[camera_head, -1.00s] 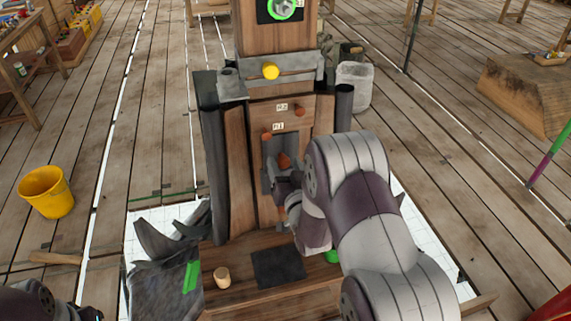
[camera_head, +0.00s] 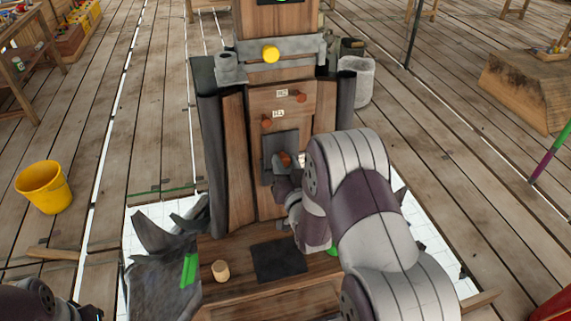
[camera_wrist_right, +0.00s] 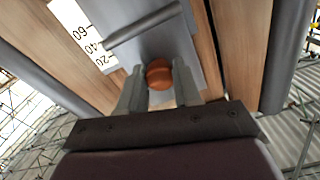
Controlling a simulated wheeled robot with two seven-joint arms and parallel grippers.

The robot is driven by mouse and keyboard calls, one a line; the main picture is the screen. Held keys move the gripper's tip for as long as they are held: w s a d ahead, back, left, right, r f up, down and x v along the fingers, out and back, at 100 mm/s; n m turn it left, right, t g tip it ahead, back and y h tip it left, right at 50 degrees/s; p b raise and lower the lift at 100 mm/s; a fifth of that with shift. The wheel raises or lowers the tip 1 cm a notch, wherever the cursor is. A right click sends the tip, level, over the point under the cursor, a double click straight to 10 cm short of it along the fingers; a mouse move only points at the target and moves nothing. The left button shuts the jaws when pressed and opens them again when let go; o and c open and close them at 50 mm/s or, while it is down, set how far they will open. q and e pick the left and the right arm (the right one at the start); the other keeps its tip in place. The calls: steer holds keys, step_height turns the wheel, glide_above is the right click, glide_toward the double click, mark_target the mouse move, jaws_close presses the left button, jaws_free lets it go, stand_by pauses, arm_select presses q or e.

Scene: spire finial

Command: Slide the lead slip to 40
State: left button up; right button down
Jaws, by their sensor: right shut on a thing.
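The lead slip (camera_head: 281,143) is a grey plate on the wooden front of the spire, with a round orange-brown knob (camera_head: 285,159). My right gripper (camera_head: 287,172) is at the knob. In the right wrist view, the fingers (camera_wrist_right: 159,90) are shut on either side of the knob (camera_wrist_right: 159,73). A grey bar (camera_wrist_right: 143,26) crosses the slip (camera_wrist_right: 170,43). The bar's left end lies beside the white scale (camera_wrist_right: 88,35), close to the 40 mark; the exact reading is hard to tell. My left gripper is out of view; only part of that arm shows at the lower left.
A dark square plate (camera_head: 280,261) and a small wooden cylinder (camera_head: 221,271) rest on the base. A yellow bucket (camera_head: 43,188) stands left.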

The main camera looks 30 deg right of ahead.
steer(key=c, duration=0.8)
jaws_free()
steer(key=shift+s+r, duration=0.1)
steer(key=shift+s, duration=0.05)
steer(key=shift+s, duration=0.2)
steer(key=b+v, duration=0.2)
steer(key=v, duration=1)
steer(key=shift+s, duration=0.15)
